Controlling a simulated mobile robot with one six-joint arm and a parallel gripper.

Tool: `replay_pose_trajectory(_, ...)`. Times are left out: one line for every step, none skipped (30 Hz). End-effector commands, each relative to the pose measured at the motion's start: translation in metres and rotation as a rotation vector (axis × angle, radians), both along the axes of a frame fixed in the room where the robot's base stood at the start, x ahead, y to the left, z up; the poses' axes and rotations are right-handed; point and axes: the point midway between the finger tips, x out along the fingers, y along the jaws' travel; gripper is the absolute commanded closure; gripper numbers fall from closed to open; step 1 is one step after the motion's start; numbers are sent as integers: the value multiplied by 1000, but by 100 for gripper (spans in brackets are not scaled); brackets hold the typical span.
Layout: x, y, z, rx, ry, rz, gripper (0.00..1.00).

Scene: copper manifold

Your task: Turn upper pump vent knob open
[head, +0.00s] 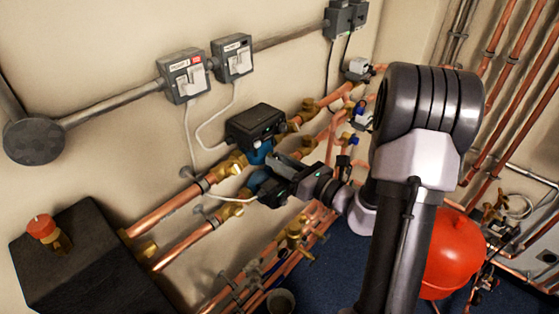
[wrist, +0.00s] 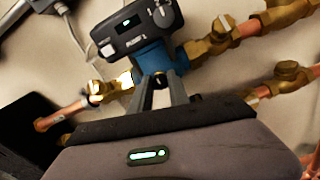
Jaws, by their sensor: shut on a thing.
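The upper pump (head: 256,124) has a black box head on a blue body. In the wrist view the upper pump (wrist: 135,32) shows a small green display and a grey dial on its face. My gripper (head: 272,158) reaches up to the pump's blue body from below right. In the wrist view the two grey fingers of my gripper (wrist: 158,80) come together at the lower edge of the blue body.
A lower pump with a blue body (head: 257,180) sits just under my gripper. Copper pipes with brass valves (head: 231,165) run close on both sides. Two grey switch boxes (head: 184,75) are on the wall above. A red tank (head: 452,255) stands at right.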

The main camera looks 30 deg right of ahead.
Motion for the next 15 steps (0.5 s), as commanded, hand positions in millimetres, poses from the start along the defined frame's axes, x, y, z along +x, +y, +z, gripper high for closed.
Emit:
replay_pose_trajectory(0, 0, 1, 13, 6, 0, 100)
replay_pose_trajectory(0, 0, 1, 23, 9, 0, 100)
replay_pose_trajectory(0, 0, 1, 41, 17, 0, 100)
replay_pose_trajectory(0, 0, 2, 56, 22, 0, 100)
replay_pose_trajectory(0, 0, 2, 72, 28, 1, 100)
replay_pose_trajectory(0, 0, 3, 97, 38, 2, 100)
replay_pose_trajectory(0, 0, 3, 118, 46, 2, 100)
replay_pose_trajectory(0, 0, 3, 140, 54, 2, 100)
replay_pose_trajectory(0, 0, 4, 171, 64, 1, 100)
replay_pose_trajectory(0, 0, 4, 197, 73, 1, 100)
replay_pose_trajectory(0, 0, 4, 223, 84, 1, 100)
replay_pose_trajectory(0, 0, 4, 257, 96, 1, 100)
replay_pose_trajectory(0, 0, 4, 285, 106, 1, 100)
replay_pose_trajectory(0, 0, 4, 312, 116, 1, 100)
replay_pose_trajectory(0, 0, 4, 348, 128, 1, 100)
